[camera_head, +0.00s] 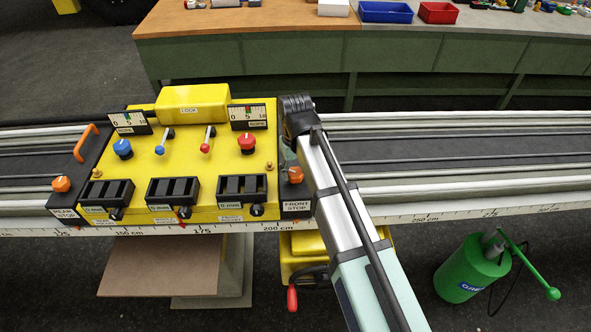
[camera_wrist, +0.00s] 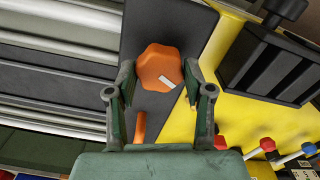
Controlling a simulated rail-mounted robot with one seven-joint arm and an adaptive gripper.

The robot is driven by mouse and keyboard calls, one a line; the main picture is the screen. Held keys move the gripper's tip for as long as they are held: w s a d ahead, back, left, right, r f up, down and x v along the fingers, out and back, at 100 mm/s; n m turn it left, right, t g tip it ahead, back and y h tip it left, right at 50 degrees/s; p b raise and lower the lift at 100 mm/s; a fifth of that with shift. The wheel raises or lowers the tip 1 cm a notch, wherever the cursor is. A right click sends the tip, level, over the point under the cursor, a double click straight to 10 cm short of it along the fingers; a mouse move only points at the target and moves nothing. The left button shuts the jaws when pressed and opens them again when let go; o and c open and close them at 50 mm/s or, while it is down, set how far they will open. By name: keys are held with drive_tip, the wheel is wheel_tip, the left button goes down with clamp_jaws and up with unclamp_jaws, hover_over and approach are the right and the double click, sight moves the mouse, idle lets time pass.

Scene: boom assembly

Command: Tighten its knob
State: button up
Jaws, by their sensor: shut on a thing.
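The front stop (camera_head: 297,208) is a dark block at the right end of the yellow control box, labelled FRONT STOP. Its orange knob (camera_head: 295,174) has a white mark, clear in the wrist view (camera_wrist: 158,65). My gripper (camera_wrist: 159,77) has one finger on each side of this knob and is shut on it. In the head view my arm comes from the lower right, and my gripper is mostly hidden behind it. An orange handle (camera_wrist: 139,128) on the same stop shows between the fingers in the wrist view.
The yellow control box (camera_head: 215,150) carries levers, knobs and black counters close beside my gripper. The rear stop (camera_head: 65,211) with its own orange knob (camera_head: 61,184) is at the left. Rails (camera_head: 440,150) run clear to the right. A green canister (camera_head: 470,270) stands below.

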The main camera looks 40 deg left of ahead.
drive_tip(key=m, duration=0.6)
drive_tip(key=shift+s+d+f+m, duration=0.1)
drive_tip(key=shift+m, duration=0.2)
drive_tip(key=m, duration=0.6)
idle(0.3)
drive_tip(key=o, duration=1.2)
